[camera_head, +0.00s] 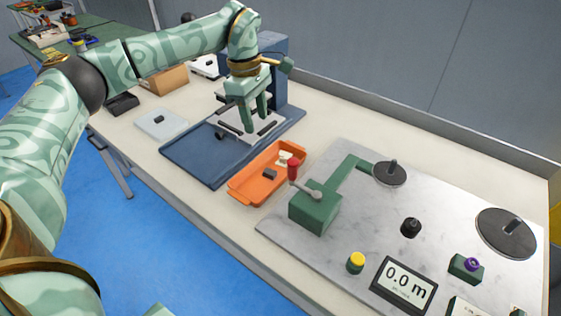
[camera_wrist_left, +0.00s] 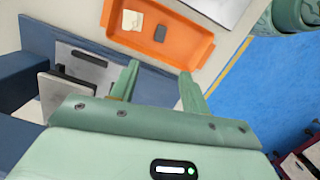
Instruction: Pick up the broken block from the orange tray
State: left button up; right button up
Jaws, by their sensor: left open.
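The orange tray (camera_head: 245,192) sits on the bench between the blue mat and the marble plate. It holds a small dark grey block (camera_head: 270,174) and a cream piece (camera_head: 284,158) near its far end. I cannot tell from the pictures which of them is broken. In the left wrist view the tray (camera_wrist_left: 190,50) lies beyond my fingertips, with the dark block (camera_wrist_left: 160,33) and the cream piece (camera_wrist_left: 132,20) inside. My left gripper (camera_head: 257,124) points down, open and empty, above the blue mat, up and left of the tray. My right gripper is out of view.
A green crank unit (camera_head: 315,212) with a red knob stands close to the tray's right side, on the marble plate (camera_head: 355,205). A blue machine (camera_head: 268,60) stands behind my left gripper on the blue mat (camera_head: 200,165). A white pad (camera_head: 160,124) lies further left.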

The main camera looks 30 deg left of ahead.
pick_arm(q)
jog(key=b, duration=0.2)
send_near(269, 171)
jog(key=f+b, duration=0.2)
jog(key=f, duration=0.1)
jog(key=shift+a+f, duration=0.1)
jog(key=shift+a, duration=0.15)
jog(key=shift+d+f, duration=0.1)
jog(key=shift+f, duration=0.2)
jog(key=f+b, duration=0.1)
jog(key=f, duration=0.1)
jog(key=d+f+b, duration=0.1)
jog(key=f, duration=0.2)
jog(key=shift+w+d+b, duration=0.1)
jog(key=shift+w+b, duration=0.05)
jog(key=shift+b, duration=0.25)
jog(key=shift+r, duration=0.2)
grip_shut()
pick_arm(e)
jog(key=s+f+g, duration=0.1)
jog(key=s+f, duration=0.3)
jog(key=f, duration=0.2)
